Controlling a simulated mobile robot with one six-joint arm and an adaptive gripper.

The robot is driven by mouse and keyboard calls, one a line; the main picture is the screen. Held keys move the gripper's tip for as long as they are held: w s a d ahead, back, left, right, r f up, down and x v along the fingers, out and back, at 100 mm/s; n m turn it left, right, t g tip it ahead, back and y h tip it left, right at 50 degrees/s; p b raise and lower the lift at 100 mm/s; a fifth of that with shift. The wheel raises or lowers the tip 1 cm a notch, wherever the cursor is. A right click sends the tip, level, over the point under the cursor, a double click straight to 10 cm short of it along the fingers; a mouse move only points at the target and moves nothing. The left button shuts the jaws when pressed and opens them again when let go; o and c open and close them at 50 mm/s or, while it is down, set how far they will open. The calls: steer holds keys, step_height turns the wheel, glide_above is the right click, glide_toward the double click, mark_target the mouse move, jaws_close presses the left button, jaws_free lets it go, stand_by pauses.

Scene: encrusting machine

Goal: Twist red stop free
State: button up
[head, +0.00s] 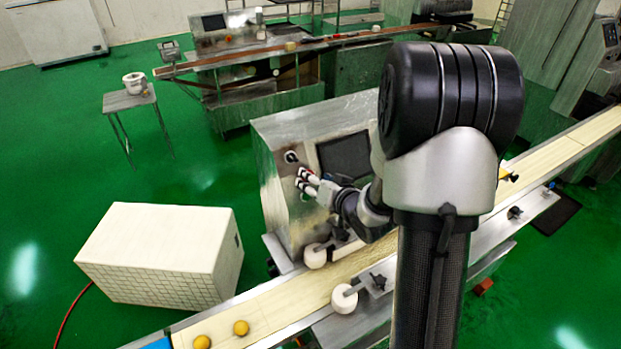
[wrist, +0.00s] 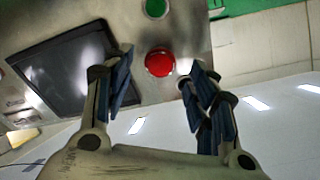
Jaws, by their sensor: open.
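The red stop (wrist: 159,62) is a round red button on the steel front panel of the machine. In the wrist view it shows between and beyond the fingertips of my gripper (wrist: 152,80). My gripper is open, with a finger to each side of the button in the picture; no contact is visible. In the head view my gripper (head: 308,182) is close to the left part of the panel, and I cannot make out the red stop clearly there.
A green button (wrist: 156,8) and a dark screen (wrist: 62,70) share the panel. The screen also shows in the head view (head: 344,157). A conveyor belt (head: 275,308) with two orange balls runs below. A white box (head: 160,255) stands on the green floor at the left.

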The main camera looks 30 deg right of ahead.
steer(key=v, duration=0.8)
steer(key=shift+w, duration=0.1)
steer(key=s+a+r+n+g+h+b, duration=0.2)
steer(key=s+a+r+g+b, duration=0.1)
steer(key=s, duration=0.4)
steer(key=shift+a+n+g+h+b, duration=0.3)
steer(key=shift+a+g+h+b, duration=0.15)
steer(key=shift+a+g, duration=0.5)
steer(key=s+a+n+g+y+b, duration=0.1)
steer(key=s+a, duration=0.2)
steer(key=s, duration=0.2)
steer(key=s+a+n+g+y, duration=0.1)
steer(key=s+a, duration=0.3)
steer(key=s, duration=0.2)
steer(key=s+a+n+g+y+b, duration=0.1)
steer(key=s+a+g, duration=0.1)
steer(key=s+a, duration=0.2)
steer(key=shift+s+a+f+b, duration=0.15)
steer(key=shift+s+a+b, duration=0.15)
steer(key=shift+s, duration=0.4)
steer(key=shift+c, duration=0.3)
